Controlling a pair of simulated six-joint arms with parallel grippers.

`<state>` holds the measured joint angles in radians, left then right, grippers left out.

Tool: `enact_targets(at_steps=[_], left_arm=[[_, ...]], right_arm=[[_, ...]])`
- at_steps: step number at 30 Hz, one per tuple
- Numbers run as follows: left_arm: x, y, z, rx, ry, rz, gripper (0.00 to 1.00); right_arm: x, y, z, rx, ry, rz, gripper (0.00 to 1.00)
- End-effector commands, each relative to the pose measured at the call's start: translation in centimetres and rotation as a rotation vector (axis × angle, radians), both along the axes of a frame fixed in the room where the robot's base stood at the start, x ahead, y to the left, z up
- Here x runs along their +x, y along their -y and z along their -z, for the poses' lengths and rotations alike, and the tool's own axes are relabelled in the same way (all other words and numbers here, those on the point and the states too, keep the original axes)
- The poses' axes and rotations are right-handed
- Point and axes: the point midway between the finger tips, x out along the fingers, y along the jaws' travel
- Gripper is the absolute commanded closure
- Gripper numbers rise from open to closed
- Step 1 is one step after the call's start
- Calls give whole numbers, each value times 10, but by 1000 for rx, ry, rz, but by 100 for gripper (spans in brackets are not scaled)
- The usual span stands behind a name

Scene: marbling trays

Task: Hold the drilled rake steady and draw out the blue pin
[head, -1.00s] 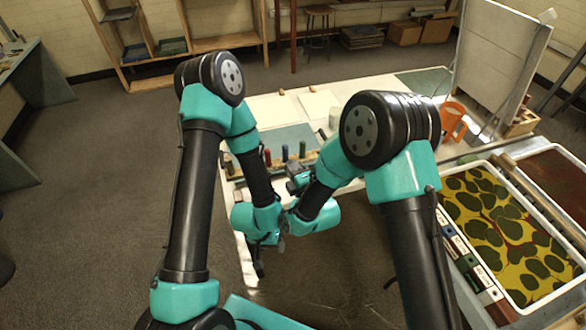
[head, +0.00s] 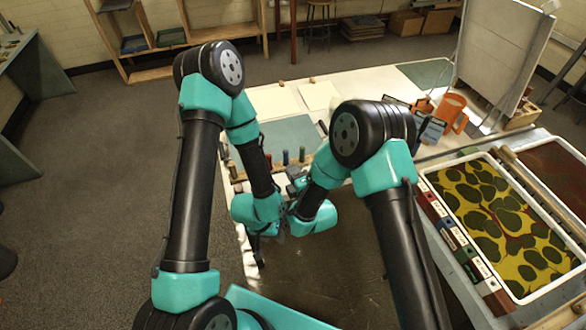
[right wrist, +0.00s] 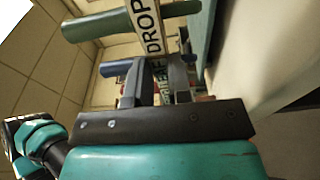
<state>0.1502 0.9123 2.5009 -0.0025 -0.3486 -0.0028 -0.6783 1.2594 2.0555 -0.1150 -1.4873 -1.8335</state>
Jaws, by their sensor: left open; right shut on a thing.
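The drilled rake is a pale bar (right wrist: 147,28) lettered "DROP", close up in the right wrist view. A green pin (right wrist: 90,26) and the blue pin (right wrist: 112,69) stick out from it. In the head view the blue pin (head: 285,158) stands between a red pin and a green pin at the table's near left. My right gripper (right wrist: 162,82) is shut on the bar, one finger on each side. In the head view my arm largely hides that grip. My left gripper (head: 259,254) is open and empty, low beside the table's near edge, apart from the pins.
A marbling tray (head: 428,172) with a yellow and green pattern lies at the right, with labelled blocks along its left side. Pale sheets (head: 275,103) lie flat at the table's back.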

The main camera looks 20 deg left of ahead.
Motion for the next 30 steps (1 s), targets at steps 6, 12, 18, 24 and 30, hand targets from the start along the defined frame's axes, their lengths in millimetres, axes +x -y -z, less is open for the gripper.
enact_targets(at_steps=[6,12,18,24,30], left_arm=[[0,0,0,0,0,0,50],[0,0,0,0,0,0,50],[0,0,0,0,0,0,50],[0,0,0,0,0,0,50],[0,0,0,0,0,0,50]], right_arm=[[0,0,14,0,0,-1,100],[0,0,18,1,1,0,100],[0,0,18,1,1,0,100],[0,0,19,1,1,0,100],[0,0,22,1,1,0,100]])
